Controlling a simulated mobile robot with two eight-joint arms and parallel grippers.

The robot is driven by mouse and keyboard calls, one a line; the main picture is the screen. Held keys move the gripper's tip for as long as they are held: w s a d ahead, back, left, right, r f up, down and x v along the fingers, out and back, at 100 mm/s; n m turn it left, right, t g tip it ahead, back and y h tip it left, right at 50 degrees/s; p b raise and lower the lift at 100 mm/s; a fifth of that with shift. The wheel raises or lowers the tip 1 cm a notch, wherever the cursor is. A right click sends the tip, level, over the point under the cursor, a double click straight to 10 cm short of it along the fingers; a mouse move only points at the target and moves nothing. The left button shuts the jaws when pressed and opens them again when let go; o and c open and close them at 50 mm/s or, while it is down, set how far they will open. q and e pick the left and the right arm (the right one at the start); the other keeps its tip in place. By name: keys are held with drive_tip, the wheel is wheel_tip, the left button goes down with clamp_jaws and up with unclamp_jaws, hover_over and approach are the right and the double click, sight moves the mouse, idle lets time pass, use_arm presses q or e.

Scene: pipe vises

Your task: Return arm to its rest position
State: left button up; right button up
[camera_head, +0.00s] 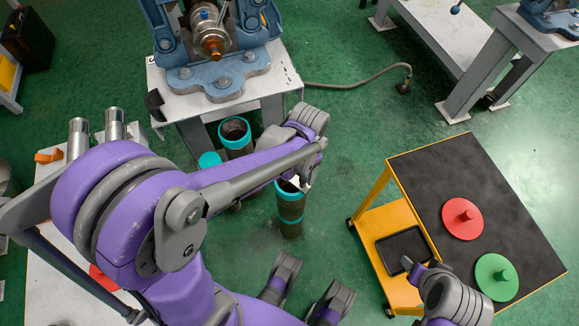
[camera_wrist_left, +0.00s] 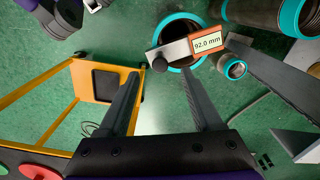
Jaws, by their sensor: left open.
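My left arm reaches across the head view from the left, and its wrist hangs over the floor near the vise stand. In the left wrist view my left gripper (camera_wrist_left: 159,82) is open, with nothing between its fingers. Beyond the fingertips is an upright pipe with a teal collar (camera_wrist_left: 171,62), also in the head view (camera_head: 290,207). A gauge with an orange display reading 92.0 mm (camera_wrist_left: 206,43) overlaps the pipe's mouth; I cannot tell if it touches. My right gripper (camera_head: 412,266) is at the lower right of the head view, by the cart; its finger gap is unclear.
A blue vise (camera_head: 219,78) stands on a white-topped stand. Another teal-collared pipe (camera_head: 235,133) stands below it. A yellow cart (camera_head: 373,222) with a dark top carries a red disc (camera_head: 462,218) and a green disc (camera_head: 497,276). Green floor lies free between pipes and cart.

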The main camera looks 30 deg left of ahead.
idle(0.7)
use_arm(q)
drive_tip(key=s+r+n+t, duration=0.5)
drive_tip(key=s+r, duration=0.2)
drive_tip(key=s, duration=0.4)
wheel_tip(320, 180, up, 13)
drive_tip(key=w+p, duration=0.2)
drive_tip(key=p, duration=1)
drive_tip(key=shift+a+r, duration=0.15)
drive_tip(key=shift+a, duration=0.15)
use_arm(e)
wheel_tip(320, 180, up, 14)
drive_tip(key=w, duration=0.2)
drive_tip(key=shift+f+t, duration=0.2)
drive_tip(key=shift+t, duration=0.1)
use_arm(q)
drive_tip(key=shift+s, duration=0.2)
use_arm(e)
drive_tip(key=shift+s, duration=0.1)
use_arm(q)
drive_tip(key=shift+w, duration=0.1)
